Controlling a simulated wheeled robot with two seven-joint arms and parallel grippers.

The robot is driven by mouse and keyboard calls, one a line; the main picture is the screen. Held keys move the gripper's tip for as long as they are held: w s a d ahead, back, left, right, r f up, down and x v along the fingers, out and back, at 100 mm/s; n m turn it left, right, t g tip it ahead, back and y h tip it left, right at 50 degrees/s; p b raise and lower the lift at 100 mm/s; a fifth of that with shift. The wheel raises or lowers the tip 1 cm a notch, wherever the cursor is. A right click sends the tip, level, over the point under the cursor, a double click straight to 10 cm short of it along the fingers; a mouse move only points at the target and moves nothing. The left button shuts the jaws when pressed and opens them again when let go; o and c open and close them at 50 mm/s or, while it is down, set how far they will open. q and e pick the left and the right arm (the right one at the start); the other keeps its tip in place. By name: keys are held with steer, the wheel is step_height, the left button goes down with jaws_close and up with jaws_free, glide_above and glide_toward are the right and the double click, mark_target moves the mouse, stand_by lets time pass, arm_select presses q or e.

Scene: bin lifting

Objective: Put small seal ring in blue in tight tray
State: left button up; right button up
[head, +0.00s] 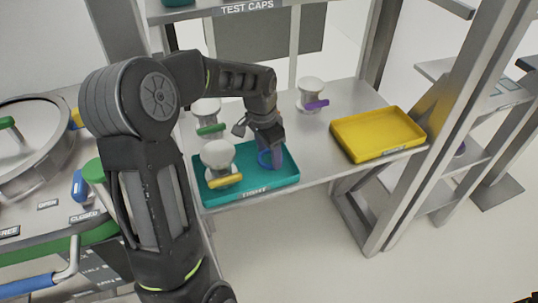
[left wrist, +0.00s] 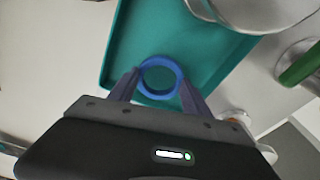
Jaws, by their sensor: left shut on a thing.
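The small blue seal ring (left wrist: 178,72) is between the two fingers of my left gripper (left wrist: 158,90) in the left wrist view, and the gripper is shut on it. In the head view the ring (head: 263,159) shows beside the fingers of my left gripper (head: 271,160), partly hidden by them. The teal tray (head: 282,181) has a label on its front edge that is too blurred to read surely. The ring is over the right part of this tray; I cannot tell whether it touches the floor. My right gripper is not in view.
A white-topped part with a yellow handle (head: 218,154) stands in the teal tray's left part. Similar parts with a green handle (head: 210,130) and a purple handle (head: 316,104) stand behind. A yellow tray (head: 378,152) lies empty at right. Bare shelf separates the trays.

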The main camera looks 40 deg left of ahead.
arm_select(q)
steer(key=shift+f, duration=0.65)
steer(key=shift+f, duration=0.1)
steer(key=o, duration=1.3)
steer(key=r, duration=0.4)
steer(key=s+r, duration=0.1)
steer(key=r, duration=0.7)
steer(key=shift+s+a+b, duration=0.15)
steer(key=shift+a+b, duration=0.1)
steer(key=shift+b, duration=0.15)
